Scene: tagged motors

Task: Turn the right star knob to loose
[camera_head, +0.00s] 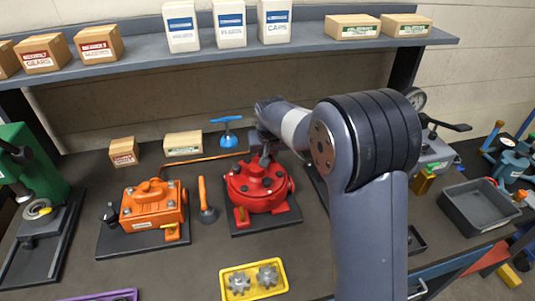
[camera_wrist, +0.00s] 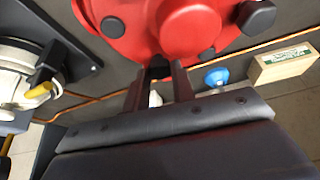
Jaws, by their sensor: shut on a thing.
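The red motor housing (camera_head: 262,188) stands on a dark base plate in the head view, and it fills the top of the wrist view (camera_wrist: 135,40). Dark knobs sit around its rim, one at the left (camera_wrist: 113,26) and one at the right (camera_wrist: 255,17) in the wrist view. My gripper (camera_wrist: 160,74) reaches the housing's rim with its two fingers closed around a dark knob (camera_wrist: 158,69), mostly hidden between them. In the head view my gripper (camera_head: 264,160) is at the back of the housing, small and partly hidden. The knob's star shape is not clear.
An orange motor (camera_head: 153,207) and an orange-handled tool (camera_head: 204,199) are left of the red one. A blue T-handle (camera_head: 227,130) stands behind. A yellow tray (camera_head: 228,294) with grey gears lies in front. A grey bin (camera_head: 475,222) is at right, a shelf (camera_head: 350,45) above.

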